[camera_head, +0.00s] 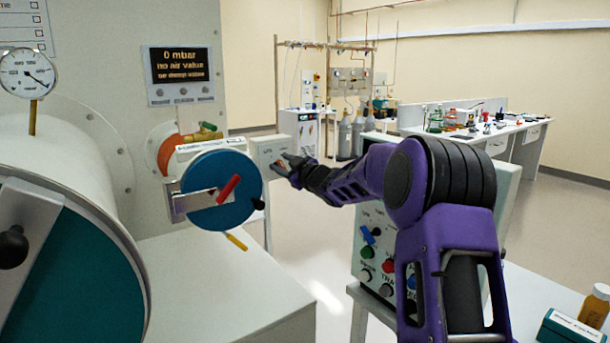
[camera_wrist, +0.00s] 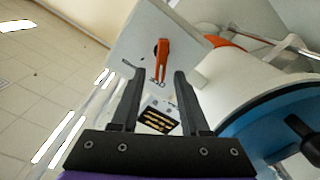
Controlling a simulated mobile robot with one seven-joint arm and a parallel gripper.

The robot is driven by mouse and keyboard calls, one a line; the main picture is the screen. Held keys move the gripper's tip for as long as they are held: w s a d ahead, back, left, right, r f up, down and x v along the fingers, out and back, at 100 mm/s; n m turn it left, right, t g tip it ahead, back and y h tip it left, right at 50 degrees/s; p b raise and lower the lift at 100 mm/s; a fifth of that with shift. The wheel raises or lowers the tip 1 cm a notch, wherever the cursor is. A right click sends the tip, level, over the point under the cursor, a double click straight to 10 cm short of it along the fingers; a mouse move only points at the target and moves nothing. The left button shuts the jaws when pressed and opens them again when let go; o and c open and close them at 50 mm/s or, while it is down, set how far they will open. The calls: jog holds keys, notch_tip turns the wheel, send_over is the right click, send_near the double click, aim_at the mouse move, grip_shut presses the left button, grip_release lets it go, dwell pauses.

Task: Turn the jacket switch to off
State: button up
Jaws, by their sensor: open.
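My gripper (camera_head: 286,167) is at the end of my purple arm, in front of a white box (camera_head: 263,147) beside the small blue round door. In the wrist view, my gripper (camera_wrist: 159,75) is open and empty, its two dark fingers apart. Just beyond the fingertips, an orange-red lever switch (camera_wrist: 162,54) shows on the face of the white box (camera_wrist: 135,35). The lever lies roughly between the finger lines, with no clear contact. In the head view my gripper covers most of the lever. No label on it reads as "jacket".
The small blue door (camera_head: 222,172) with a red handle is close left of my gripper; it also shows in the wrist view (camera_wrist: 262,128). A control panel with coloured knobs (camera_head: 362,275) stands partly behind my arm. A large cylinder (camera_head: 60,165) fills the left. Floor is open behind.

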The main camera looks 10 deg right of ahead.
jog(key=v, duration=1.5)
jog(key=shift+s, duration=0.25)
